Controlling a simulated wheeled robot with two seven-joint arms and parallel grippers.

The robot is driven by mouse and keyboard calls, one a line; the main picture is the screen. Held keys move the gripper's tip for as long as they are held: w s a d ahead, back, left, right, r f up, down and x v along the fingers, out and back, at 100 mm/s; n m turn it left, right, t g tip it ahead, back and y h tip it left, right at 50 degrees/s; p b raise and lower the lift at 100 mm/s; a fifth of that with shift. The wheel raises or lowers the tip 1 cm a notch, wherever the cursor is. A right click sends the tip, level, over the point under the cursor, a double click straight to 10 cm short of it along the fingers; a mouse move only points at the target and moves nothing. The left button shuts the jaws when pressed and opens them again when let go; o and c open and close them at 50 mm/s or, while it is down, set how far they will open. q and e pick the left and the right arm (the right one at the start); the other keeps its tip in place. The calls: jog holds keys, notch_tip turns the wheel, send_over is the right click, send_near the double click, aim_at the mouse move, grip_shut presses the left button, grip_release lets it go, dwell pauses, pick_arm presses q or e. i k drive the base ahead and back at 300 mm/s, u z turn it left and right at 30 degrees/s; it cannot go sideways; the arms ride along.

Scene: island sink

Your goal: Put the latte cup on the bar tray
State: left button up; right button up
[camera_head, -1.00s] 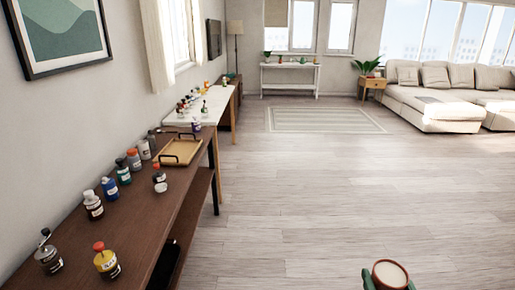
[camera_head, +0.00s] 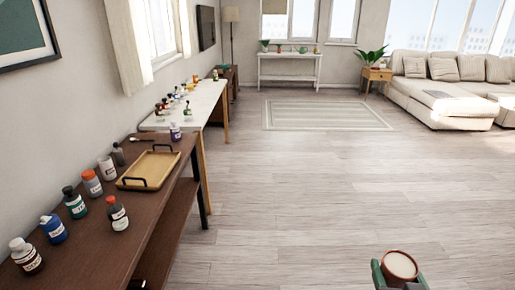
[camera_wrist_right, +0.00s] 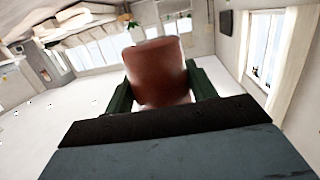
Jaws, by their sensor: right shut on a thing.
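The latte cup (camera_head: 400,265) is reddish brown with a pale drink inside. It is upright at the bottom right of the head view, held over the floor. My right gripper (camera_head: 399,275) is shut on it, with a green finger on each side. The cup also shows in the right wrist view (camera_wrist_right: 157,72) between the fingers. The bar tray (camera_head: 150,170) is tan with dark handles. It lies on the dark wooden table at the left, well apart from the cup. The tray looks empty. My left gripper is not in view.
Several bottles stand on the dark table (camera_head: 150,213), to the left of the tray and in front of it. A white table (camera_head: 205,101) with small bottles stands behind. A rug (camera_head: 325,115) and a sofa (camera_head: 450,95) are farther back. The floor on the right is clear.

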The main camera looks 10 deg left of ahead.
aim_at(163, 161)
jog(key=i, duration=3.15)
jog(key=u, duration=3.75)
